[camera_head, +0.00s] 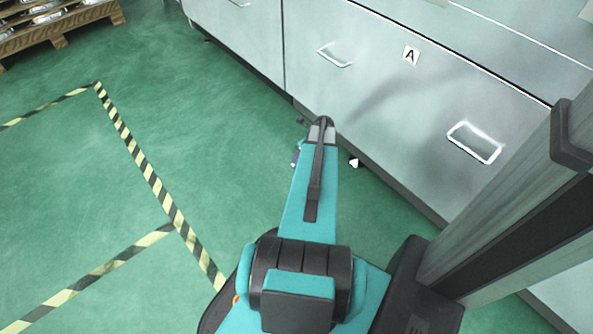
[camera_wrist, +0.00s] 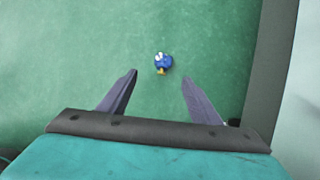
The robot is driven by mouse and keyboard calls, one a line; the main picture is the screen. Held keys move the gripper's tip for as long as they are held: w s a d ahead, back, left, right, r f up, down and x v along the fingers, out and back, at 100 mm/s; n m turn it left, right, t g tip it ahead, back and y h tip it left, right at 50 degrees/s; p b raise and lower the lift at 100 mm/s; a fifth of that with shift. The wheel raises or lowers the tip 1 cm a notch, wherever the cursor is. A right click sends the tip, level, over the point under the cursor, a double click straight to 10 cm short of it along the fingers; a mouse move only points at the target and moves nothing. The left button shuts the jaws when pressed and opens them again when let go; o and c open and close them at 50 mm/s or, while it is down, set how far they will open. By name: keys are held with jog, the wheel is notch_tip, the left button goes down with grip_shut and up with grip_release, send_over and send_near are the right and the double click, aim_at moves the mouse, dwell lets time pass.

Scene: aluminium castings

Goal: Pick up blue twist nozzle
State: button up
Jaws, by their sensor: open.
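A small blue object (camera_wrist: 163,61), apparently the blue twist nozzle, lies on the green floor in the wrist view. It has a white part at its upper left and a yellow part at its lower end. My gripper (camera_wrist: 160,84) is open, with its two dark fingers spread to the left and right below the nozzle in the picture. Nothing is between the fingers, and the nozzle appears beyond their tips. In the head view the nozzle cannot be made out, and my arm covers most of the gripper's area.
A grey cabinet (camera_head: 400,110) with drawer handles and a label "A" stands beside my arm. Its dark lower edge (camera_wrist: 265,60) runs along the right of the wrist view. A wooden pallet (camera_head: 60,28) with castings is at the far upper left. Striped floor tape (camera_head: 135,150) marks open floor.

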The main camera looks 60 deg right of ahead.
jog(key=shift+s+d, duration=0.2)
jog(key=shift+d, duration=0.15)
jog(key=shift+b+x, duration=1.6)
jog(key=shift+x, duration=2.75)
jog(key=shift+b+x, duration=1.7)
jog(key=shift+x, duration=0.9)
jog(key=shift+d, duration=0.1)
